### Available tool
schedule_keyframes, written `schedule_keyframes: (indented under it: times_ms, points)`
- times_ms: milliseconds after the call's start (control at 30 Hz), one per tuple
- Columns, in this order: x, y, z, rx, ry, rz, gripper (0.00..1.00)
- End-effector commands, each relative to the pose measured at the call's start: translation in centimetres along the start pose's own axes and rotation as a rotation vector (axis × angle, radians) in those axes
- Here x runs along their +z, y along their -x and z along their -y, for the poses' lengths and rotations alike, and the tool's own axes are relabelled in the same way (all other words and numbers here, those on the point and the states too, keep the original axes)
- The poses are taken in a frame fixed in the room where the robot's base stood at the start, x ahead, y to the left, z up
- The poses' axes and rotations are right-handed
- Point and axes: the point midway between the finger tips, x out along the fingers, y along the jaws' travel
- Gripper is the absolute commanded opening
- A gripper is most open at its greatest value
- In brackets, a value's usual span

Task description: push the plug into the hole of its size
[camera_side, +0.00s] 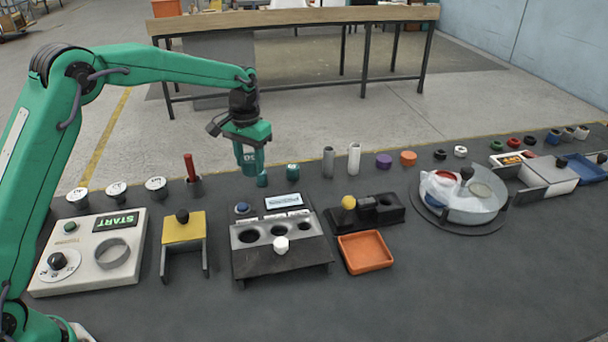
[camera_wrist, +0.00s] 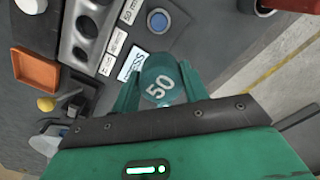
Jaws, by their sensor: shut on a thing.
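The plug (camera_wrist: 160,80) is teal with a white 50 on its face. In the wrist view it sits between the two teal fingers of my gripper (camera_wrist: 161,92), which is shut on it. In the side view my gripper (camera_side: 253,178) hangs behind the hole block; there the plug is hard to tell from the fingers. The hole block (camera_side: 284,258) is a grey sloped plate with several round holes in a row. The block also shows at the upper left of the wrist view (camera_wrist: 97,12).
A dark green cylinder (camera_side: 293,173) stands right of my gripper, and a red rod in a holder (camera_side: 191,170) to the left. A blue button (camera_side: 242,208) and a small display (camera_side: 283,201) lie behind the block. An orange tray (camera_side: 365,252) is at its right.

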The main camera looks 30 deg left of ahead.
Motion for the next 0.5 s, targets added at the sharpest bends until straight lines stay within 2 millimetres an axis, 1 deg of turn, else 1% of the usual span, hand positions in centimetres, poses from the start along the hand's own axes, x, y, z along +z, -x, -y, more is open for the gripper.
schedule_keyframes:
  times_ms: [267, 367, 500]
  points:
    - [-0.1, -0.1, 0.2, 0.000, 0.001, 0.000, 0.20]
    - [-0.3, -0.4, 0.7, 0.000, 0.002, 0.000, 0.20]
    - [-0.7, -1.2, 1.8, 0.000, 0.002, 0.001, 0.20]
